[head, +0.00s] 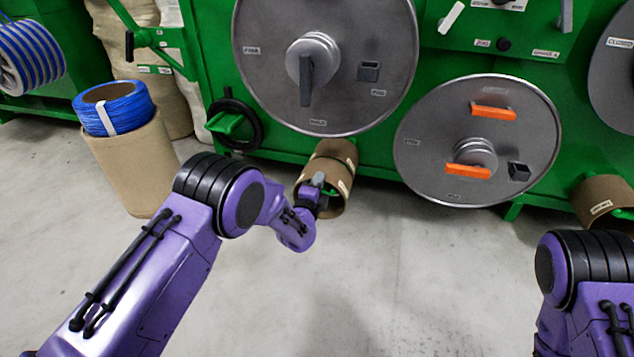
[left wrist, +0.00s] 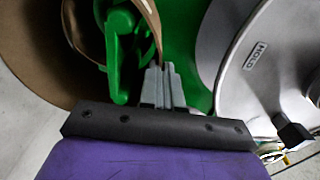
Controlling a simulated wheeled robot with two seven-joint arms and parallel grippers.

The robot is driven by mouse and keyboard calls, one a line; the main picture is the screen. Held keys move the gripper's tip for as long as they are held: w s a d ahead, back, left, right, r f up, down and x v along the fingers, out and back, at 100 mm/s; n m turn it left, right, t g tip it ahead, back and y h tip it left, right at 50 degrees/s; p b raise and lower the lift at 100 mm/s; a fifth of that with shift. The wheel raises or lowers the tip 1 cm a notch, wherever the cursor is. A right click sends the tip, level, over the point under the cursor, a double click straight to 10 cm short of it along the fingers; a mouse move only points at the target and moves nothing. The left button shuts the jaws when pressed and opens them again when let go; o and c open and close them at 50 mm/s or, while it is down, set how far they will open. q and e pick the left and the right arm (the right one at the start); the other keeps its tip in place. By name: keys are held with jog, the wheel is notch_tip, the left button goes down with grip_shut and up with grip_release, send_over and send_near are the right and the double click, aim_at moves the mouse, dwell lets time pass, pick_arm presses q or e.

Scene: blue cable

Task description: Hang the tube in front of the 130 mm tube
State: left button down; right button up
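Two brown cardboard tubes sit one in front of the other below the large grey disc. The rear tube (head: 338,149) is against the green machine, and the front tube (head: 343,177) faces me with its open end. Their small labels are too blurred to read. My left gripper (head: 318,181) is at the front tube's rim. In the left wrist view, its fingers (left wrist: 162,70) are close together with the tube's thin wall (left wrist: 150,18) running between their tips. A green hook (left wrist: 122,55) shows inside the tube. My right gripper is out of view; only its arm shows.
The green machine (head: 385,155) carries grey discs, one with orange handles (head: 493,110). A tall cardboard drum (head: 132,165) with a blue cable coil (head: 115,108) on it stands at left. Another brown tube (head: 605,198) is at the right edge. The floor in front is clear.

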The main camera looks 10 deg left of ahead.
pick_arm(q)
jog(key=shift+w+b, duration=0.6)
jog(key=shift+w, duration=0.45)
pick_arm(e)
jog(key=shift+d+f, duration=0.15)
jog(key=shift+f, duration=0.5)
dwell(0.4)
pick_arm(q)
jog(key=shift+f+b, duration=0.3)
jog(key=shift+f, duration=0.2)
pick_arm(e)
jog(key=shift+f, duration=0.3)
pick_arm(q)
jog(key=c, duration=0.7)
grip_release()
jog(key=shift+f, duration=0.2)
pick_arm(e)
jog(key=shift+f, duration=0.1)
pick_arm(q)
jog(key=shift+s+p, duration=0.45)
jog(key=shift+s, duration=0.2)
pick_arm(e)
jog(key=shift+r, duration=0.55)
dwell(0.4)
